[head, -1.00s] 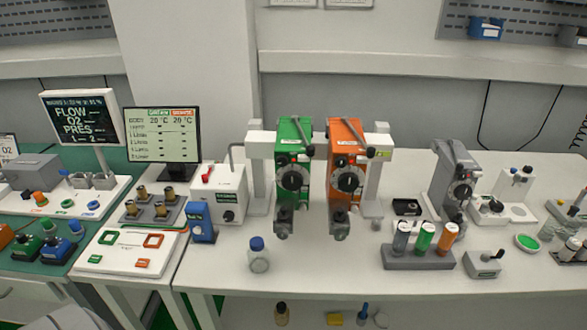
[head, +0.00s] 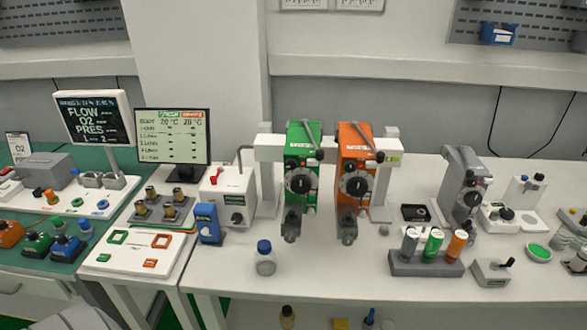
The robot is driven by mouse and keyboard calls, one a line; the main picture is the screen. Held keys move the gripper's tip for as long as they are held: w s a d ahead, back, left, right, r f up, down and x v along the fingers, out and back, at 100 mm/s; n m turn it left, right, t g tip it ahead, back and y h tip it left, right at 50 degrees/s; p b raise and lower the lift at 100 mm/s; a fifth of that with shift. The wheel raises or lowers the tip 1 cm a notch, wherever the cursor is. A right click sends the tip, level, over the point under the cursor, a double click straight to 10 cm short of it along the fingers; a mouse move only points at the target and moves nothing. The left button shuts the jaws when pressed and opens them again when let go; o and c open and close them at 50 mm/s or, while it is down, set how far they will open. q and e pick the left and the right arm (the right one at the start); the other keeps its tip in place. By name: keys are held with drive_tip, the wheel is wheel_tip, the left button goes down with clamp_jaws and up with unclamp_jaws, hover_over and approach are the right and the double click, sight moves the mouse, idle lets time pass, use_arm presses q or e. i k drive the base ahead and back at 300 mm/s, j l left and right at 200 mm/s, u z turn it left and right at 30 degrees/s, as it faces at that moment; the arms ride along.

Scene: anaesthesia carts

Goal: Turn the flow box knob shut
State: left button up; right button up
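I cannot tell for certain which unit is the flow box. A screen reading FLOW, O2, PRES (head: 93,118) stands on the left, behind a white base with a grey box (head: 46,172) and small coloured knobs (head: 52,196). A white box (head: 227,196) with a red lever on top and a black knob (head: 237,218) on its front stands left of centre. Green (head: 303,165) and orange (head: 354,165) vaporizer-like units each carry a black dial. How far any knob is turned is too small to read. Neither gripper shows.
A second screen (head: 172,137) stands behind several brass fittings. A blue-capped bottle (head: 265,258) stands near the white table's front edge. A grey rack (head: 426,263) of coloured cylinders and a grey dial unit (head: 465,185) stand on the right. The front middle of the table (head: 335,265) is clear.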

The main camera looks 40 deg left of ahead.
sight(237, 218)
drive_tip(key=u, duration=1.55)
